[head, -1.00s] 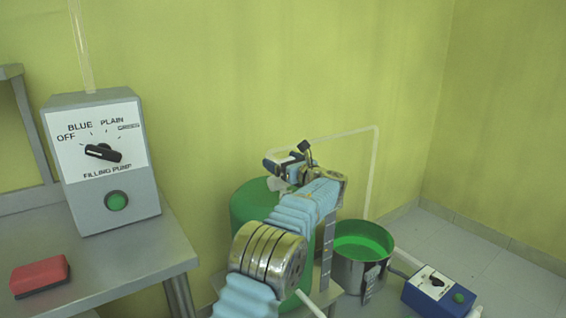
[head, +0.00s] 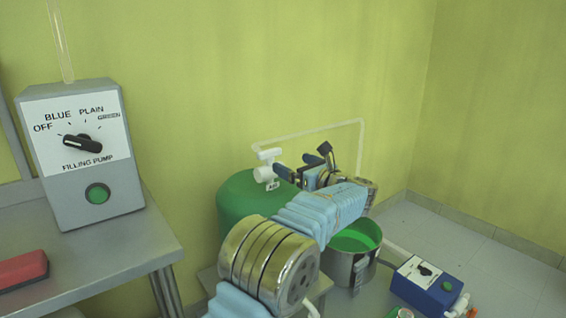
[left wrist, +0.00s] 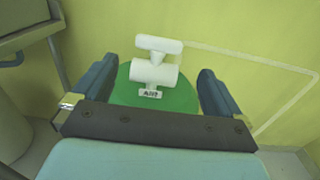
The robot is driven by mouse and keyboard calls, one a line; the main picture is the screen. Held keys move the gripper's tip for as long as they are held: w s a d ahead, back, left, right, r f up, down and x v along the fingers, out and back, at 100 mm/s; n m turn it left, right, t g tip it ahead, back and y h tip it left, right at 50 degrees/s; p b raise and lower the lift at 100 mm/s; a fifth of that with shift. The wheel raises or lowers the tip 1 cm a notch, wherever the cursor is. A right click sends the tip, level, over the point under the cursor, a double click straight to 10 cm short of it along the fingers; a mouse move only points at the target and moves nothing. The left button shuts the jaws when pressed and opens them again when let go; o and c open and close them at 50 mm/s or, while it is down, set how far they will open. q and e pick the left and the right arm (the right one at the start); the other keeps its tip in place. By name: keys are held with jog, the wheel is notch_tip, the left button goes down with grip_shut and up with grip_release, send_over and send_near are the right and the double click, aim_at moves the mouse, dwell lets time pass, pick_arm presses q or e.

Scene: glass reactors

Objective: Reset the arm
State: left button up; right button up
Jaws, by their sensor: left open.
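My left gripper (head: 303,166) reaches in from the bottom of the head view, with its sleeved blue arm below it. In the left wrist view its two dark fingers (left wrist: 150,88) are apart with nothing held between them. Beyond them is a white tap-like valve (left wrist: 155,68) with a small label, on top of a green tank (left wrist: 185,98). In the head view the valve (head: 267,168) stands just left of the gripper, apart from it, and the green tank (head: 243,195) is partly hidden by my arm. My right gripper is not in view.
A filling pump box (head: 80,150) with dial and green button stands on a metal table (head: 120,245) with a red block (head: 22,268). A steel pot (head: 340,268) of green liquid and a blue control box (head: 426,285) are at right. A clear pipe (head: 320,129) runs behind.

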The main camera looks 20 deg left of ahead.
pick_arm(q)
jog(key=shift+v, duration=0.8)
jog(key=s+d+f+n+g+h, duration=0.1)
jog(key=s+f+n+g+h, duration=0.25)
jog(key=f, duration=1.45)
jog(key=s+f+m+g+h, duration=0.15)
jog(key=s+f+h, duration=0.35)
jog(key=f, duration=1.3)
jog(key=s+d+f+n+g+h, duration=0.2)
jog(key=s+d+f+n+h, duration=0.2)
jog(key=s+f, duration=0.3)
jog(key=s+d+f+n+g+h, duration=0.2)
jog(key=s+d+f+n+h, duration=0.15)
jog(key=s+f, duration=0.35)
jog(key=s+d+f+n+h, duration=0.1)
jog(key=s+d+n+h, duration=0.1)
jog(key=s+n, duration=0.5)
jog(key=s+d+f+n+h, duration=0.1)
jog(key=s+d+f+n, duration=0.1)
jog(key=s+n, duration=0.6)
jog(key=shift+s+d+n+t+h, duration=0.3)
jog(key=shift+d+n+h, duration=0.1)
jog(key=shift+d+n, duration=0.25)
